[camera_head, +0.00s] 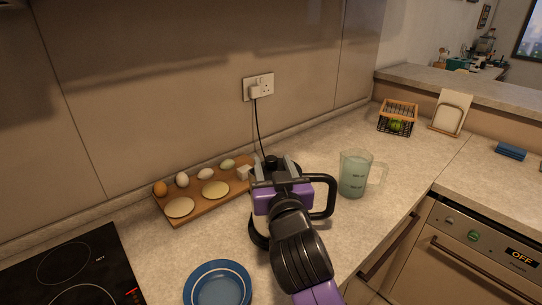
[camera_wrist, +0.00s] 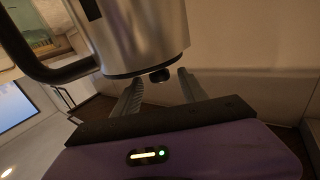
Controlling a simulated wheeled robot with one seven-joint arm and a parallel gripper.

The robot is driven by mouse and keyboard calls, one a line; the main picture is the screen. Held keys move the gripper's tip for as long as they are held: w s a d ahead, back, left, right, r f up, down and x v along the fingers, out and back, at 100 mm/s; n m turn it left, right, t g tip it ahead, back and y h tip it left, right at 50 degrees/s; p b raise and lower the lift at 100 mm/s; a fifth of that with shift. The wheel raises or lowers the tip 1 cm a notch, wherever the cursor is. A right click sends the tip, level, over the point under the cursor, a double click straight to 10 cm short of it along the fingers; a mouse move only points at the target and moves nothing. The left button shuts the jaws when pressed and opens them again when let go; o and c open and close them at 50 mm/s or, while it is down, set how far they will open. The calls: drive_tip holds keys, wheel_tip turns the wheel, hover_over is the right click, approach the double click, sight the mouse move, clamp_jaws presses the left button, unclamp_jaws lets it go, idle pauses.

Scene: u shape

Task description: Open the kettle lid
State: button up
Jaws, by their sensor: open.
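The kettle (camera_wrist: 145,35) has a shiny metal body, a black handle (camera_head: 327,197) on its right side in the head view, and a dark lid with a small black knob (camera_wrist: 160,75). In the wrist view it appears upside down, with the knob pointing down. My gripper (camera_head: 273,167) is above the kettle in the head view and hides most of its body. The jaws are open, one finger on each side of the knob in the wrist view, with gaps between fingers and knob. The lid appears closed on the kettle.
A measuring jug (camera_head: 354,174) stands right of the kettle. A wooden board (camera_head: 203,207) with eggs and round flat pieces lies left. A blue plate (camera_head: 218,287) is in front, a black hob (camera_head: 70,270) at far left. A cord runs from the wall socket (camera_head: 258,87) down behind the kettle.

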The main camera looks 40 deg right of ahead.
drive_tip(key=shift+x, duration=1.45)
drive_tip(key=shift+c, duration=0.4)
clamp_jaws()
